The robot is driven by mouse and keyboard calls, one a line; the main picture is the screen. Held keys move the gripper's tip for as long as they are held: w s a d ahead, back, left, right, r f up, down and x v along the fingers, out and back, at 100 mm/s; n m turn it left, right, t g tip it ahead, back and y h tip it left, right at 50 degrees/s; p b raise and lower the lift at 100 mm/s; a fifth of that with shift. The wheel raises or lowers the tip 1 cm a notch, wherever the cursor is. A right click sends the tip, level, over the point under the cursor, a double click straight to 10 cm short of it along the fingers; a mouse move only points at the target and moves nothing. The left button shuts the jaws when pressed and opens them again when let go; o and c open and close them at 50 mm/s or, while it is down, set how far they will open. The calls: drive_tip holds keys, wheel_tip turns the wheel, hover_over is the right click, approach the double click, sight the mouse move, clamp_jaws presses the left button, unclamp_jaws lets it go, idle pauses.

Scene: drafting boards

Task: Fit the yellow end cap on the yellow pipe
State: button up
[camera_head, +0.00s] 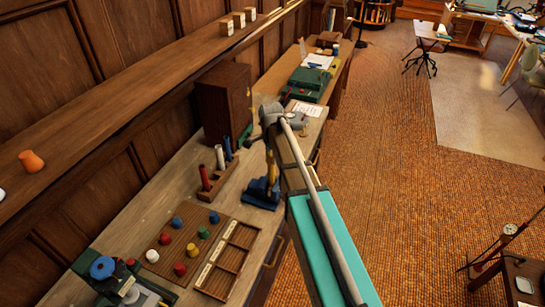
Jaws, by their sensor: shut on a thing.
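The yellow pipe (271,174) is a narrow yellow upright strip at my gripper (270,183), which is shut on it. The dark gripper and arm hide much of the pipe. A blue vise-like holder (261,194) is directly below, on the bench; I cannot tell whether the pipe sits in it. The yellow end cap (192,250) lies on the brown cap board (150,276), left of and nearer than my gripper, among red, blue and white caps.
A wooden rack (216,184) with red, white and blue pipes stands left of my gripper. A compartmented tray (219,284) lies beside the cap board. A brown cabinet (222,105) stands behind. A green-and-blue device (118,280) is at the near left.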

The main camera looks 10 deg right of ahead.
drive_tip(key=shift+f+b, duration=0.6)
drive_tip(key=shift+f, duration=0.05)
drive_tip(key=o, duration=1.2)
drive_tip(key=shift+r, duration=0.2)
